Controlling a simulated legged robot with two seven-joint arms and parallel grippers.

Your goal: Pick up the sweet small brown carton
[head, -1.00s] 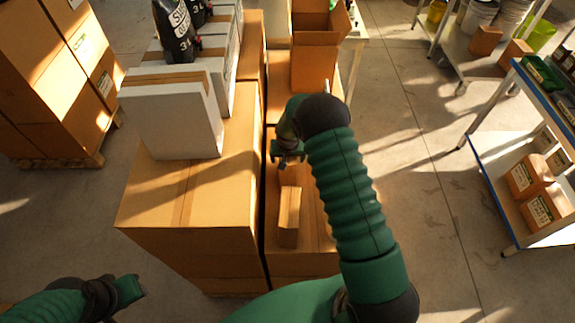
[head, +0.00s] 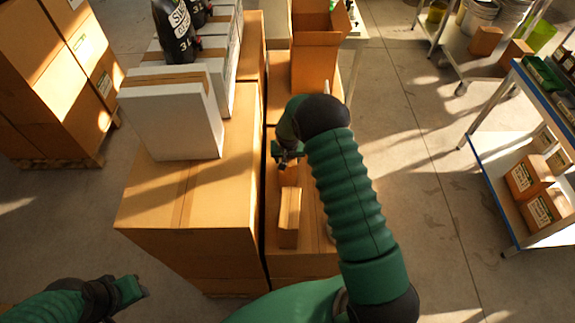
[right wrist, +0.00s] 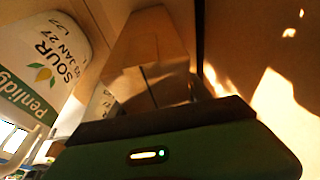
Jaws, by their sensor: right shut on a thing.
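My right gripper (head: 288,157) reaches down over the brown boxes in the middle of the head view. It is shut on a small brown carton, whose orange-brown part (head: 289,176) shows just under the jaws. In the right wrist view a brown carton (right wrist: 150,45) stands close in front of the gripper body, and its wording cannot be read. Another small brown carton (head: 289,220) stands upright on the box top, nearer to me. My left gripper (head: 132,291) is low at the left, apart from the boxes; its jaws are too small to judge.
A large brown box (head: 190,205) stands left of the work area, with a white box (head: 170,125) on it. An open brown box (head: 315,65) is behind. A shelf cart (head: 500,205) stands at right beyond clear floor.

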